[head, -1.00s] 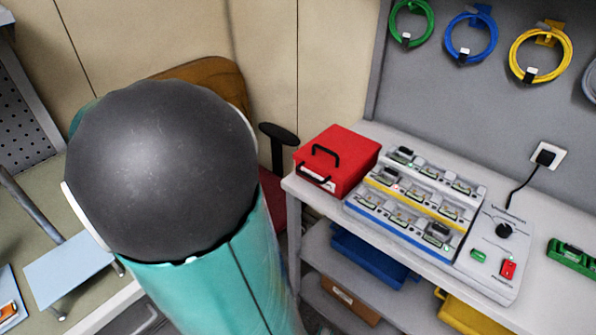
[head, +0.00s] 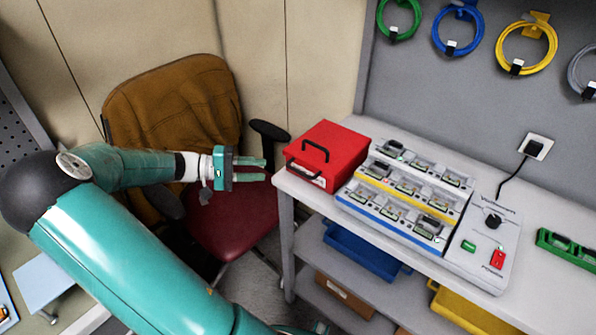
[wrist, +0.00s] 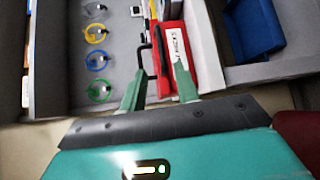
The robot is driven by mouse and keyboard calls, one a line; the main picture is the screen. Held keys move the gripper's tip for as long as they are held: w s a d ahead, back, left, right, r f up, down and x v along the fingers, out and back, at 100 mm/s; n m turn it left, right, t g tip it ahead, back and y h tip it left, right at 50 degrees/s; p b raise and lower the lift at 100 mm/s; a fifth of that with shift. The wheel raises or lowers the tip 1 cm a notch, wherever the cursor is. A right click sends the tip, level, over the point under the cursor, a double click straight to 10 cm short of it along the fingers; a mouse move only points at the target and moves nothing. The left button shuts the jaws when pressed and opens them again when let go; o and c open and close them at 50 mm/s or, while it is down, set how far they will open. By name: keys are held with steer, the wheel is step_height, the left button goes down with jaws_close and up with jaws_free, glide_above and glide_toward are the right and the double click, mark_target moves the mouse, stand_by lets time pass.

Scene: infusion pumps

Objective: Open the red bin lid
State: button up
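The red bin (head: 325,153) stands on the left end of the workbench with its lid closed. A black handle (head: 316,150) arches up from the lid, and a white label is on its front. My gripper (head: 262,169) is left of the bin, in front of the chair, with its fingers pointing right toward the bin and not touching it. In the wrist view my gripper (wrist: 160,72) is open and empty, its two green fingers apart. The red bin (wrist: 172,45) shows ahead of the fingers there, partly hidden, with its black handle near the left finger.
A rack of pumps (head: 405,195) stands right of the bin, beside a control box (head: 485,245). Coiled cables hang on the grey wall panel. An office chair (head: 225,215) is left of the workbench (head: 300,190). Blue and yellow bins (head: 365,252) sit on the shelf below.

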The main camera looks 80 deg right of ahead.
mark_target(295, 171)
steer(key=x, duration=1.1)
steer(key=shift+s+d+f, duration=0.1)
steer(key=shift+s+f, duration=0.05)
steer(key=shift+s, duration=0.1)
jaws_close()
